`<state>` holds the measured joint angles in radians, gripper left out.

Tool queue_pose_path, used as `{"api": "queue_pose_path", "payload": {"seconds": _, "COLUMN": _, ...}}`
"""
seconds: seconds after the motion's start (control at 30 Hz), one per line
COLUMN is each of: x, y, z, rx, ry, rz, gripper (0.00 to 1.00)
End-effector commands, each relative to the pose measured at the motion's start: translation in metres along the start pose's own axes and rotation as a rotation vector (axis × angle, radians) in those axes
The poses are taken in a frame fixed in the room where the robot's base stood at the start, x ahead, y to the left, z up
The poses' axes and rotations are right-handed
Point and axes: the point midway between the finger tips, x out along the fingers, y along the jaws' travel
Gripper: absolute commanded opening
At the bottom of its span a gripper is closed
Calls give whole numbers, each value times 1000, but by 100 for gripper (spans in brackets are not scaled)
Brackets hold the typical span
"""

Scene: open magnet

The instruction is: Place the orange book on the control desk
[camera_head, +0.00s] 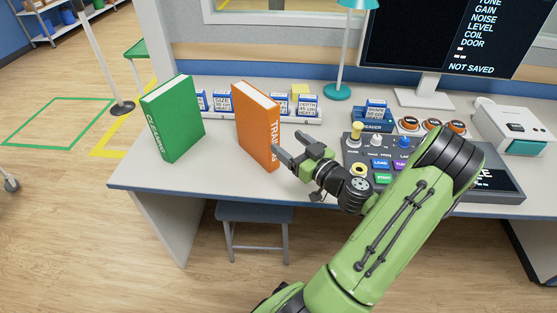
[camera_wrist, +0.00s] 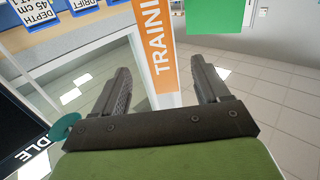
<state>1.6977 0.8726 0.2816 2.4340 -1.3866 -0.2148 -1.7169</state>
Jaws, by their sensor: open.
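The orange book (camera_head: 255,122) stands upright on the control desk (camera_head: 225,165), its white-lettered spine turned toward my gripper. In the wrist view the orange spine (camera_wrist: 160,55) shows between and beyond my two fingers. My gripper (camera_head: 287,152) is open and empty, just right of the book in the head view. It also shows in the wrist view (camera_wrist: 163,85), with a wide gap between the fingertips. I cannot tell whether a finger touches the book. Part of the spine's lower end is hidden behind my gripper in the head view.
A green book (camera_head: 172,120) stands upright left of the orange one. A row of labelled cartridges (camera_head: 260,105) lies behind. A control panel (camera_head: 360,150) with knobs and buttons, a monitor (camera_head: 425,98) and a teal lamp (camera_head: 337,90) are to the right. Bare desk lies between the books.

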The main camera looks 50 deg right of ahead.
Motion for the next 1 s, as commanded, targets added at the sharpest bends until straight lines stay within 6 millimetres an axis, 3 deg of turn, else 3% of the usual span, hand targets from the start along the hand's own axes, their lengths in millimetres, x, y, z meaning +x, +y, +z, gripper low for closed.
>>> {"api": "queue_pose_path", "payload": {"seconds": 0.07, "x": 2, "y": -4, "z": -1, "rx": -3, "ry": -5, "rz": -14, "gripper": 75}}
{"api": "queue_pose_path", "payload": {"seconds": 0.17, "x": 17, "y": -41, "z": -1, "rx": -18, "ry": -70, "rz": -139, "gripper": 75}}
{"api": "queue_pose_path", "payload": {"seconds": 0.27, "x": 33, "y": -116, "z": 3, "rx": -52, "ry": -240, "rz": -377, "gripper": 75}}
{"api": "queue_pose_path", "payload": {"seconds": 0.33, "x": 29, "y": -172, "z": 10, "rx": -88, "ry": -412, "rz": -533, "gripper": 75}}
{"api": "queue_pose_path", "payload": {"seconds": 0.4, "x": 14, "y": -216, "z": 16, "rx": -136, "ry": -596, "rz": -633, "gripper": 75}}
{"api": "queue_pose_path", "payload": {"seconds": 0.5, "x": -18, "y": -258, "z": 14, "rx": -222, "ry": -845, "rz": -664, "gripper": 75}}
{"api": "queue_pose_path", "payload": {"seconds": 0.63, "x": -67, "y": -283, "z": -9, "rx": -300, "ry": -1057, "rz": -520, "gripper": 75}}
{"api": "queue_pose_path", "payload": {"seconds": 0.8, "x": -132, "y": -283, "z": -51, "rx": -217, "ry": -1098, "rz": -247, "gripper": 75}}
{"api": "queue_pose_path", "payload": {"seconds": 0.9, "x": -156, "y": -277, "z": -63, "rx": -123, "ry": -1083, "rz": -158, "gripper": 75}}
{"api": "queue_pose_path", "payload": {"seconds": 1.0, "x": -166, "y": -274, "z": -66, "rx": -73, "ry": -1079, "rz": -121, "gripper": 75}}
